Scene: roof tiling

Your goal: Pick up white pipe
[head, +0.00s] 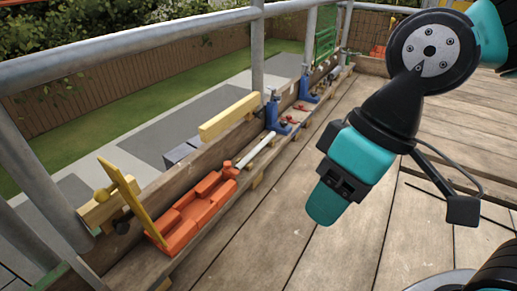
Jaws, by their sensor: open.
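A white pipe (257,152) lies on the low wooden ledge along the board at the scaffold's edge. It lies between the orange tiles and a blue clamp, slanting up to the right. My gripper (327,203) hangs above the wooden deck, to the right of the pipe and apart from it. It is open, and I see nothing held in it. The gap between its fingers is hard to make out from this side.
Several orange tiles (195,215) and a yellow strip (133,200) lie left of the pipe. Blue clamps (276,118) stand on its right. A yellow beam (229,116) and grey scaffold rails (120,45) are behind. The wooden deck (265,235) is mostly clear.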

